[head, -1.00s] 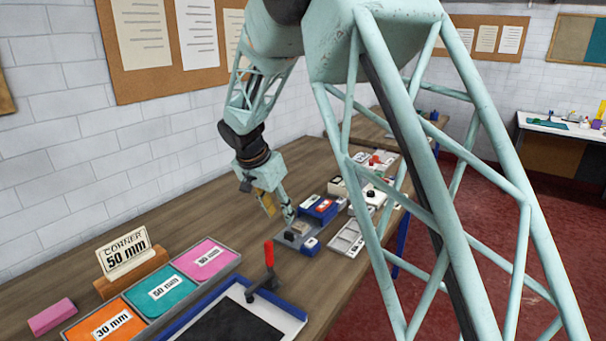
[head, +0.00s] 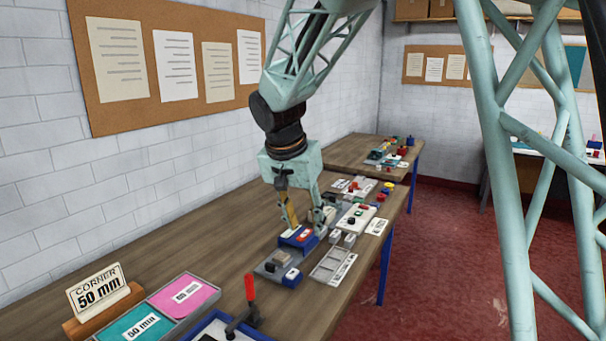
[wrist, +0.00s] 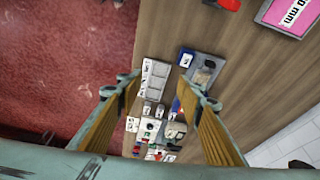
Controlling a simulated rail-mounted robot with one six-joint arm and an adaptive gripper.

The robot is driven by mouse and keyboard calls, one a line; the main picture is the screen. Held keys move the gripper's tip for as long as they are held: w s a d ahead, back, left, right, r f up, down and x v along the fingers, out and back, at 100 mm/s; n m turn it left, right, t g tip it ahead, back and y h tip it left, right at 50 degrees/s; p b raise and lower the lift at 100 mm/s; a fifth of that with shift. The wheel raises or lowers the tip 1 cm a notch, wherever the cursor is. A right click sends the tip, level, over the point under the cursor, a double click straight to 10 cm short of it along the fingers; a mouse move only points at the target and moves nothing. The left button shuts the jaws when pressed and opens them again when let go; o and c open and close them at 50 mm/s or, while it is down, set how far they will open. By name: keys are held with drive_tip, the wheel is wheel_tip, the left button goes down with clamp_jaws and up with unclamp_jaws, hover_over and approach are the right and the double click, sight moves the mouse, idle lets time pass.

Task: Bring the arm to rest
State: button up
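My gripper (head: 303,207) hangs from my pale green arm over the wooden workbench. In the head view it is above the blue box (head: 298,237) and the control panels. In the wrist view its two ribbed fingers (wrist: 163,85) stand wide apart with nothing between them. The bench top and small items show well below the fingers, so the gripper appears clear of them.
A "CORNER 50 mm" sign (head: 97,290), a tray with a pink card (head: 183,295) and a teal card (head: 135,327), and a red-handled clamp (head: 250,290) stand nearer. Red floor is open beyond.

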drive_tip(key=s+d+r+n, duration=0.1)
drive_tip(key=s+d+r, duration=0.4)
drive_tip(key=s+d, duration=0.45)
drive_tip(key=s+d+r+n, duration=0.1)
drive_tip(key=s+d+r, duration=0.45)
drive_tip(key=s, duration=0.65)
drive_tip(key=s+d+f+n+y, duration=0.1)
drive_tip(key=s+d, duration=0.1)
drive_tip(key=s, duration=1)
drive_tip(key=s+d+f+n, duration=0.1)
drive_tip(key=s+d, duration=0.2)
drive_tip(key=s, duration=1)
drive_tip(key=shift+d+f+n+y, duration=0.25)
drive_tip(key=shift+d+n+y, duration=0.05)
drive_tip(key=shift+n+y, duration=0.1)
